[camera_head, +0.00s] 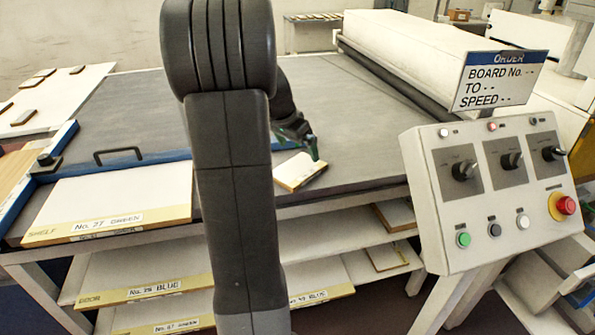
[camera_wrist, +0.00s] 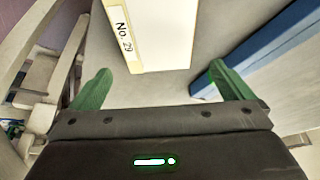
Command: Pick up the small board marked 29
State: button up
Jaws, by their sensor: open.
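The small board marked No. 29 (camera_wrist: 165,32) lies on the grey table top, its label at the left edge in the wrist view. In the head view a small white board with a wooden edge (camera_head: 299,172) lies near the table's front edge, its label unreadable there. My gripper (camera_wrist: 158,85) is open, with green fingers set to either side of the board's near end and nothing between them. In the head view my gripper (camera_head: 314,150) is just above and behind that board. My arm hides part of the table to its left.
A large board marked SHELF (camera_head: 115,200) lies on the table's left beside a blue rail (camera_head: 110,167). Shelves below hold more labelled boards (camera_head: 150,283). A control box (camera_head: 485,190) and order sign (camera_head: 500,80) stand at the right. The grey table top (camera_head: 350,110) behind is clear.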

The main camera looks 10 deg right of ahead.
aim_at(304, 164)
jog(key=shift+s+x, duration=0.1)
jog(key=shift+x, duration=1.5)
jog(key=shift+s+x, duration=0.15)
jog(key=shift+x, duration=1.4)
jog(key=shift+f, duration=0.25)
jog(key=c, duration=0.7)
jog(key=shift+c, duration=0.2)
jog(key=shift+r, duration=0.15)
notch_tip(304, 164, up, 10)
jog(key=shift+p, duration=0.3)
